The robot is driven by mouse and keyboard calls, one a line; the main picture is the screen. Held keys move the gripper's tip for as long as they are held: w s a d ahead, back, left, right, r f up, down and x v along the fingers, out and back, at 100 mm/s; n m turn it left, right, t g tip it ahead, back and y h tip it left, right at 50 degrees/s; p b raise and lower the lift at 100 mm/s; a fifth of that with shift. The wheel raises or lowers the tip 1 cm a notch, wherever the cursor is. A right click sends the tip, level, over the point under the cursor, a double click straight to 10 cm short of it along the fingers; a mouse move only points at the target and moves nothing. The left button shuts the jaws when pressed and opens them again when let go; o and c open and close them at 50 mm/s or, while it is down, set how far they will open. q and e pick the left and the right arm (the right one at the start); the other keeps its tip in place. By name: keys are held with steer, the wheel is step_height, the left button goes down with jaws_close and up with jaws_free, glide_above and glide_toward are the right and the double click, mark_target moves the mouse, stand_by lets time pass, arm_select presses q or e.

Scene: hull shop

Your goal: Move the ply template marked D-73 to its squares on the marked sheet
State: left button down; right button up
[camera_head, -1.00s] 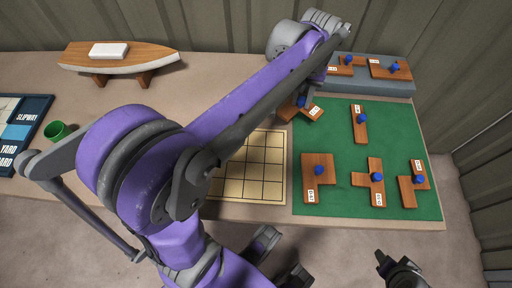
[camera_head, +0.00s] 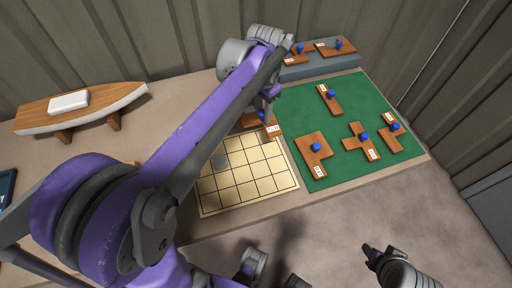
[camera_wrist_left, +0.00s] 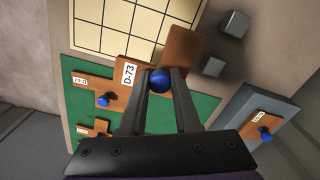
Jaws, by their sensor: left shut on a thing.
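My left gripper (camera_wrist_left: 158,86) is shut on the blue knob (camera_wrist_left: 159,80) of a brown ply template (camera_wrist_left: 181,46). Its label reads D-73 in the left wrist view. In the head view this template (camera_head: 250,120) hangs at the far edge of the marked sheet (camera_head: 265,187), near its far right corner, beside the green mat. The sheet is pale with a dark square grid, and my left arm hides part of it. The sheet's edge also shows in the left wrist view (camera_wrist_left: 97,41). My right gripper (camera_head: 372,252) is low at the right, away from the bench; its jaws are unclear.
Several other knobbed templates lie on the green mat (camera_head: 300,98), right of the sheet. Two more sit on a grey raised block (camera_head: 345,64) behind it. A boat half-model (camera_head: 85,105) stands at the left. Two grey cubes (camera_wrist_left: 235,23) (camera_wrist_left: 213,66) stand near the held template.

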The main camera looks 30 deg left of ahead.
arm_select(q)
step_height(320, 180, down, 6)
steer(key=shift+w+f+b, duration=0.1)
steer(key=shift+b, duration=0.25)
steer(key=shift+f, duration=1.9)
steer(key=shift+f+b, duration=0.1)
steer(key=shift+b, duration=0.2)
steer(key=c, duration=0.6)
jaws_free()
